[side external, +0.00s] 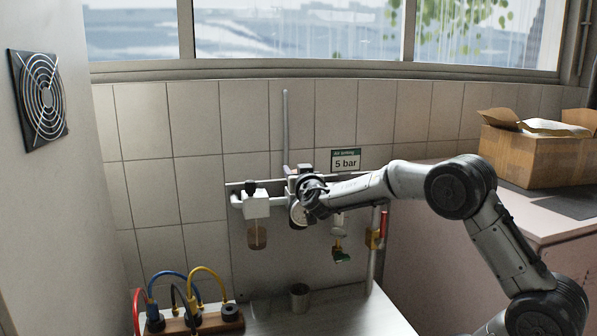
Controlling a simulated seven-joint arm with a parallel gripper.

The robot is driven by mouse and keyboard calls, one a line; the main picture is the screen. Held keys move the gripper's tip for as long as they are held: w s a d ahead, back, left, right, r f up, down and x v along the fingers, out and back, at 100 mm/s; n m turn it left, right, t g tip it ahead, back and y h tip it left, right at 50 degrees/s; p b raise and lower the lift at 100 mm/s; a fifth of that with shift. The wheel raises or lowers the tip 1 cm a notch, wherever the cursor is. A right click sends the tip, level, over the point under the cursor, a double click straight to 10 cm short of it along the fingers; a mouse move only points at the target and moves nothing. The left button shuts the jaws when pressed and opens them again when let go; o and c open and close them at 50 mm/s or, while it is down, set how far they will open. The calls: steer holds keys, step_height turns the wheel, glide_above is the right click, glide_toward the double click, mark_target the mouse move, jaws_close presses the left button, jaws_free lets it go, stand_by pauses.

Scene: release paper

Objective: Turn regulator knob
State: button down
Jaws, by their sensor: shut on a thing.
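The regulator sits in the middle of an air line fixed to the tiled wall. Its round pressure gauge (298,214) shows just left of my gripper, with the dial too small to read. My gripper (306,187) reaches in from the right, level with the upper part of the regulator, and is shut on the regulator knob. The knob itself is mostly hidden behind my gripper, so its turned position cannot be told. A green-topped sign (346,160) reading "5 bar" hangs on the wall to the upper right of my gripper.
A white filter unit (256,205) with a brownish bowl hangs left of the regulator. A green-handled valve (341,255) hangs below my wrist. A metal cup (299,298) and a wooden block (203,318) with coloured hoses stand on the bench. A cardboard box (536,158) is at right.

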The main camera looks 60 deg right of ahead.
steer(key=shift+n+t+y, duration=0.4)
steer(key=shift+t, duration=0.1)
steer(key=shift+c, duration=1.5)
jaws_free()
steer(key=v, duration=1.3)
steer(key=shift+s+a, duration=0.25)
steer(key=shift+a, duration=0.1)
steer(key=shift+a, duration=0.1)
